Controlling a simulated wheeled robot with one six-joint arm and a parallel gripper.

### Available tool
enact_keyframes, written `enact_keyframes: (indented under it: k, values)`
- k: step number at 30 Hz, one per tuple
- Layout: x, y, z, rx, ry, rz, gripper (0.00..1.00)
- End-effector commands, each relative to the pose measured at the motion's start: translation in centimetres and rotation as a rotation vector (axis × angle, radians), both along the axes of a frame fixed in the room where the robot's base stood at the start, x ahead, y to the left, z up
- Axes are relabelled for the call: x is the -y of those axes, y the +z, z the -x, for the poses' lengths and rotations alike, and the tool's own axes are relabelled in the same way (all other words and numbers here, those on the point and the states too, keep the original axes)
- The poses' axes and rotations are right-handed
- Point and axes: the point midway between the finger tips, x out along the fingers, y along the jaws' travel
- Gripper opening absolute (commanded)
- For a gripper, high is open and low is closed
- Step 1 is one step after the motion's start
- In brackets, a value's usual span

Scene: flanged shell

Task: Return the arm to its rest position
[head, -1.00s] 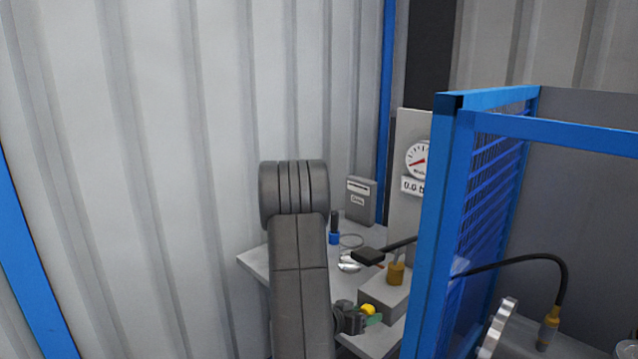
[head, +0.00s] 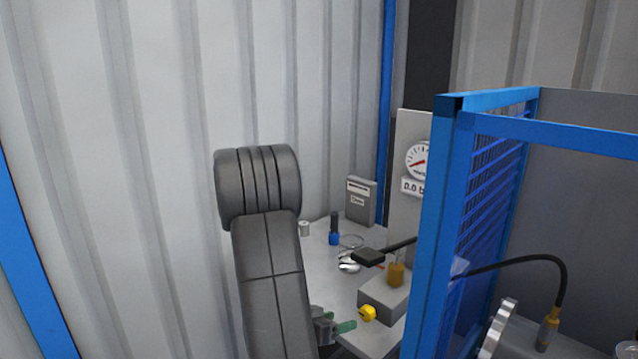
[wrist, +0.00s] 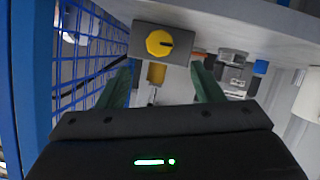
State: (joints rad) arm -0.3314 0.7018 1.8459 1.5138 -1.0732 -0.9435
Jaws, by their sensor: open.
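My gripper (head: 338,327) is low in the head view, partly hidden behind my dark grey arm. Its green fingers point right, toward the bench, just left of the yellow knob (head: 367,313). In the wrist view my gripper (wrist: 162,70) has its two green fingers spread apart with nothing held between them. The yellow knob also shows there (wrist: 159,43), beyond the fingertips and apart from them. My arm stands raised and bent at the left of the bench.
A grey bench (head: 325,275) carries a grey block (head: 384,293) with a brass fitting (head: 396,274), a blue-based cylinder (head: 334,236) and a grey box (head: 361,201). A blue mesh cage (head: 430,230) stands close on the right. The corrugated wall (head: 120,150) is behind and left.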

Motion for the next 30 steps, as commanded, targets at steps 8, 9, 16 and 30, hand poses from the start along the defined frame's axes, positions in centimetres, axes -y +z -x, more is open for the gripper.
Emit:
enact_keyframes:
  k: [8, 9, 16, 30]
  values:
    - [-2.2, 1.0, 1.9, -0.002, -0.003, 0.001, 0.6]
    - [-1.6, 0.8, 1.4, -0.002, -0.005, 0.001, 0.6]
    - [1.3, -0.7, -0.9, -0.002, -0.006, 0.0, 0.6]
    - [7.6, -4.1, -5.9, 0.014, -0.002, -0.013, 0.6]
